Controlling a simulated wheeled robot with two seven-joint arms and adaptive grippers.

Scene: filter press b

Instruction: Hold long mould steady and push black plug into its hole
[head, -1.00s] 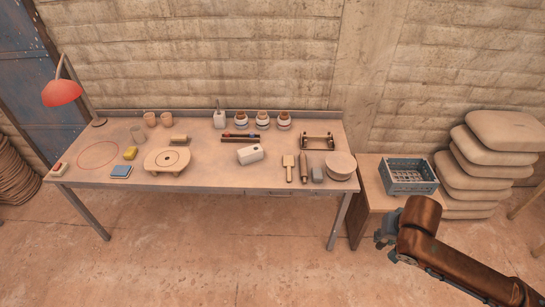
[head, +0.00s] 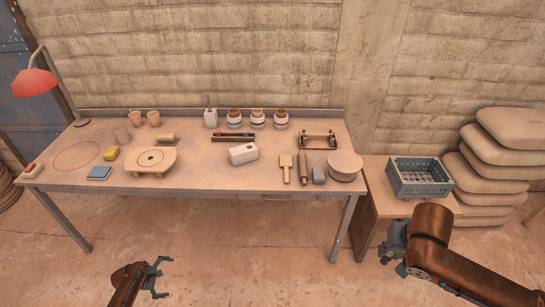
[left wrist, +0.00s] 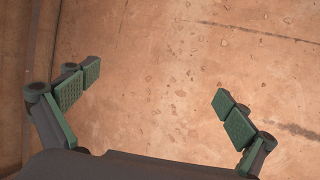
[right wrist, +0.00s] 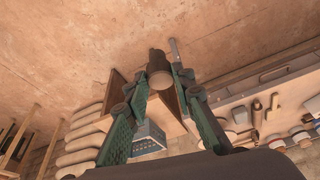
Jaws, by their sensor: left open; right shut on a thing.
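The long mould looks to be the white block (head: 243,154) with a small dark hole in it, lying on the middle of the bench. My right gripper (head: 387,248) is out in front of the small side table, away from the bench. In the right wrist view its fingers (right wrist: 160,78) are shut on a dark, short cylinder (right wrist: 158,68), which looks like the black plug. My left gripper (head: 165,277) is low in front of the bench, open and empty. In the left wrist view its fingers (left wrist: 158,85) are wide apart over bare floor.
The bench (head: 215,178) also bears a round stand (head: 167,160), jars, cups, a scraper, a roller and a round slab (head: 345,164). A blue crate (head: 419,178) stands on the side table. Stacked sacks (head: 500,165) are at the right. The floor before the bench is clear.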

